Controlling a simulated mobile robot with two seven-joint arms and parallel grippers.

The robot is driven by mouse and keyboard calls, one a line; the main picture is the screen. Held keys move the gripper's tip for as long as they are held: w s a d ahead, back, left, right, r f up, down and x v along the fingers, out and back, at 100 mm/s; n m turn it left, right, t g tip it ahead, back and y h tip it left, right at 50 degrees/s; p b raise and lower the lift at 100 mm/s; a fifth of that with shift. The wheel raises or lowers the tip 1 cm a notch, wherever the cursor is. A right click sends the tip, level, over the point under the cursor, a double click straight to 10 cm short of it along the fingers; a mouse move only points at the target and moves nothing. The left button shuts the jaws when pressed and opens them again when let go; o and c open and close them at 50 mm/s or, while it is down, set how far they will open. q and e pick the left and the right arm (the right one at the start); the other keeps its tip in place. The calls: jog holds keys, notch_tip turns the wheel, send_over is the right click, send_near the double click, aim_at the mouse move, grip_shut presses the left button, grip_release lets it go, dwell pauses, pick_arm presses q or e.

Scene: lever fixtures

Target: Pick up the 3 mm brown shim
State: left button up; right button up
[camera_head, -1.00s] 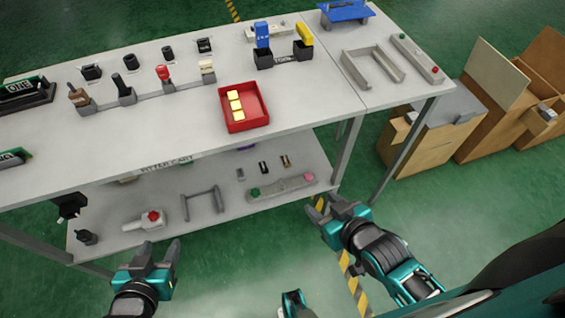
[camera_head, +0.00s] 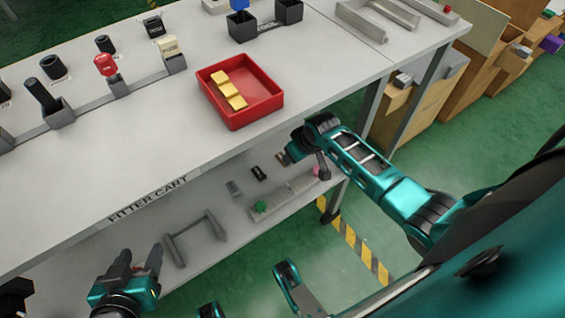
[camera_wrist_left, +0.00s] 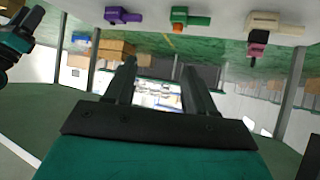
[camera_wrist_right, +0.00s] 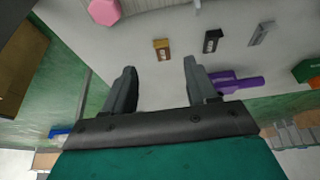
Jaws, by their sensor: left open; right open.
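The brown shim (camera_head: 282,158) is a small block with a dark top on the lower shelf of the cart, partly beside my right gripper in the head view. In the right wrist view the brown shim (camera_wrist_right: 162,48) lies ahead of the fingertips, roughly between their lines, apart from both. My right gripper (camera_head: 306,163) is open and empty, over the shelf's front right area; its two fingers (camera_wrist_right: 160,75) show apart in its wrist view. My left gripper (camera_head: 140,256) is open and empty, at the left in front of the shelf.
A black shim (camera_head: 259,173) and a grey shim (camera_head: 234,188) lie in a row beside the brown one. The upper tabletop (camera_head: 150,140) overhangs the shelf. A purple part (camera_wrist_right: 237,82) lies farther back.

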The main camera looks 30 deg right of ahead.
aim_at(290, 168)
jog(key=b+x, duration=0.1)
jog(key=x, duration=0.2)
jog(key=shift+w+f, duration=0.1)
jog(key=shift+f, duration=0.1)
jog(key=b+x, duration=0.3)
jog(key=x, duration=0.1)
jog(key=shift+f, duration=0.1)
jog(key=shift+a+f+b, duration=0.1)
jog(key=shift+f+b, duration=0.25)
jog(key=shift+w+f, duration=0.1)
jog(key=shift+w, duration=0.1)
pick_arm(q)
jog(key=f, duration=0.2)
jog(key=d+f, duration=0.1)
jog(key=f, duration=0.1)
jog(key=shift+w+f, duration=0.1)
jog(key=shift+w, duration=0.1)
pick_arm(e)
grip_shut()
